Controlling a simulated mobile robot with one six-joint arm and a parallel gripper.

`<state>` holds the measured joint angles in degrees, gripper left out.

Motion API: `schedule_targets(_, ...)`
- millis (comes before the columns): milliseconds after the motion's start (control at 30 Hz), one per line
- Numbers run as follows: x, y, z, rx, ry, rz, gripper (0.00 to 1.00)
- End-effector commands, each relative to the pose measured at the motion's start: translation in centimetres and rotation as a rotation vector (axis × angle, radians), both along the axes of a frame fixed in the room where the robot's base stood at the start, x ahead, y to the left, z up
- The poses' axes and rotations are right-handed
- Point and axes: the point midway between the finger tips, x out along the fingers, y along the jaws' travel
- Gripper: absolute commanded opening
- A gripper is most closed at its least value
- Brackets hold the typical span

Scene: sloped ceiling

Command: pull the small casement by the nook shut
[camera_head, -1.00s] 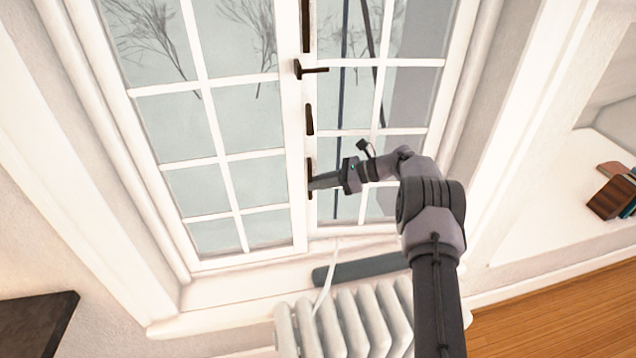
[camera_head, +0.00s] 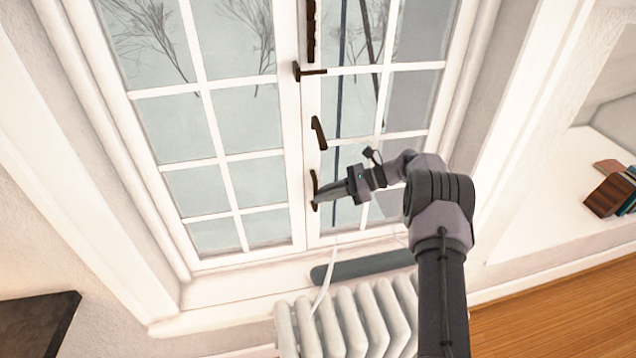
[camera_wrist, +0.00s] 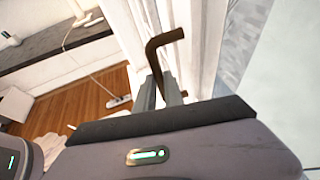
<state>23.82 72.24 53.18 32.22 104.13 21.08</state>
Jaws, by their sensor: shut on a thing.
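The small casement (camera_head: 312,225) is the white-framed, glazed right sash of the window. It stands nearly in line with the left sash (camera_head: 298,190); I cannot tell whether it is fully seated. My gripper (camera_head: 318,193) is shut on the dark pull handle (camera_head: 314,180) low on its left stile. A dark lever (camera_head: 319,133) sits on the same stile just above. In the wrist view my gripper's fingers (camera_wrist: 160,88) reach toward the white frame, with a brown bent handle (camera_wrist: 160,50) in front of them. The finger contact is partly hidden there.
A white radiator (camera_head: 345,325) stands below the window, with a grey-blue roll (camera_head: 360,265) and a white cord (camera_head: 324,285) above it. A dark tabletop (camera_head: 35,325) is lower left. Books (camera_head: 610,195) lie in the nook at right. Wooden floor (camera_head: 560,315) is clear at lower right.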

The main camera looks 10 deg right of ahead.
Motion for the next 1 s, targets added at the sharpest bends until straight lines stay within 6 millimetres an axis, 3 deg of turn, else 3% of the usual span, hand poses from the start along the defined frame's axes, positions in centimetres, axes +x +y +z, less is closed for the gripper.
schedule_targets(100,-1.0,-0.2,0.0,-0.001,0.001,0.028,0.00)
schedule_targets(367,-1.3,-0.3,-0.2,-0.001,0.005,0.035,0.00)
schedule_targets(400,-1.3,-0.3,-0.2,-0.001,0.005,0.035,0.14)
schedule_targets(467,-1.3,-0.3,-0.2,-0.001,0.005,0.034,0.22)
schedule_targets(867,-1.2,-0.3,0.0,0.000,0.000,0.032,0.22)
schedule_targets(1000,-1.3,-1.4,0.6,0.000,0.001,0.030,0.22)
